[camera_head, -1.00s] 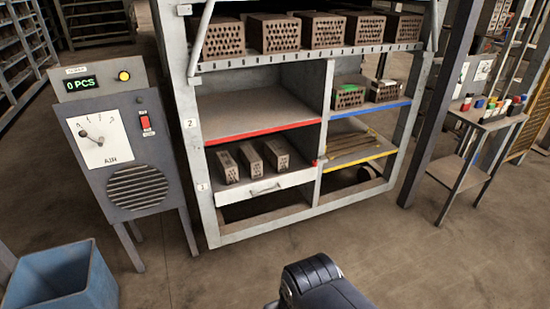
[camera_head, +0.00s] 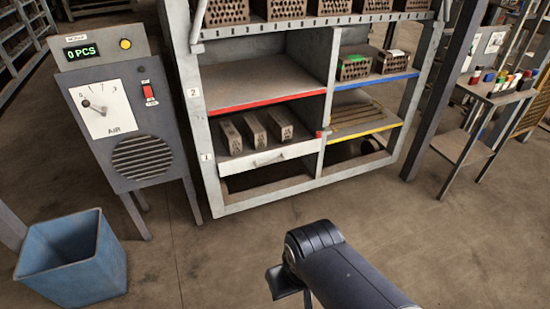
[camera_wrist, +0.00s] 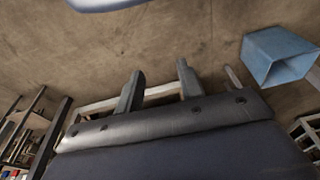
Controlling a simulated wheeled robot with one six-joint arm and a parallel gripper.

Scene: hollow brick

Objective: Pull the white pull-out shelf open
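The white pull-out shelf (camera_head: 240,164) sits in the lower left bay of the metal rack, below the red-edged shelf. Its front panel has a small bar handle (camera_head: 268,161). Three hollow bricks (camera_head: 254,130) stand on it. How far it stands out from the rack is hard to tell. My arm shows at the bottom of the head view, in front of and well apart from the shelf. In the wrist view my gripper (camera_wrist: 160,68) has its two fingers spread with nothing between them. The handle is not clear in the wrist view.
A grey machine (camera_head: 125,125) with a dial stands left of the rack, and a blue bin (camera_head: 70,265) is in front of it. A small side table (camera_head: 495,97) stands at the right, beyond a dark post (camera_head: 440,95). The floor before the rack is clear.

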